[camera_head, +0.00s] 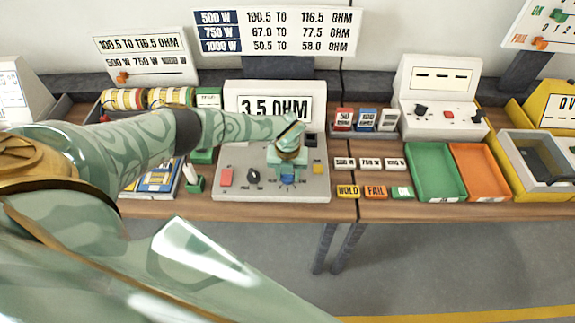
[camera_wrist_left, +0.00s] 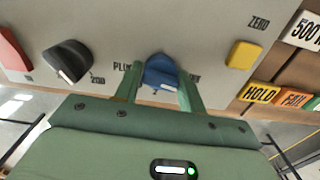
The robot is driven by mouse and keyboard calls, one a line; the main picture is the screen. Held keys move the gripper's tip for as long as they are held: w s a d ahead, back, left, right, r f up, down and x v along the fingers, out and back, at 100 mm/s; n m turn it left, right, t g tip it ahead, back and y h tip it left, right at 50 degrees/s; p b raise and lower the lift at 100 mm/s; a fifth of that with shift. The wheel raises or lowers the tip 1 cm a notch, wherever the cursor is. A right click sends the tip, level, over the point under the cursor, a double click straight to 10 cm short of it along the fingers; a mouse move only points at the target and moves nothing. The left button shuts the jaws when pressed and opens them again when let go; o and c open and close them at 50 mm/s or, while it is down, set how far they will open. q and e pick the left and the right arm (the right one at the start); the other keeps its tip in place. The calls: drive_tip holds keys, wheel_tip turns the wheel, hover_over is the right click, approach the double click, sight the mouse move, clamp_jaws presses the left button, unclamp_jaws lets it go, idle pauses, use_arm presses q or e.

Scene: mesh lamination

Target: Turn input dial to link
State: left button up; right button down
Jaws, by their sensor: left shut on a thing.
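The input dial, a blue knob (camera_head: 288,180), is on the sloped front panel of the grey meter (camera_head: 230,157), whose display reads 3.5 OHM. It also shows as the blue knob (camera_wrist_left: 161,73) in the left wrist view, with partly covered lettering on both sides. My left gripper (camera_head: 287,172) is shut on this knob, its two green fingers (camera_wrist_left: 160,88) on either side of it. The knob's white mark points toward the gripper palm in the wrist view. The "link" label cannot be read. My right gripper does not show.
A black knob (camera_head: 253,175), a red button (camera_head: 226,177) and a yellow ZERO button (camera_wrist_left: 245,55) share the panel.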

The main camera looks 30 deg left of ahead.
use_arm(q)
drive_tip(key=shift+w+r+n, duration=0.1)
drive_tip(key=shift+n, duration=0.3)
drive_tip(key=o, duration=0.9)
wheel_tip(320, 180, up, 7)
drive_tip(key=shift+r+p, duration=0.1)
drive_tip(key=shift+p, duration=1.1)
wheel_tip(320, 180, up, 9)
drive_tip(key=shift+r, duration=0.1)
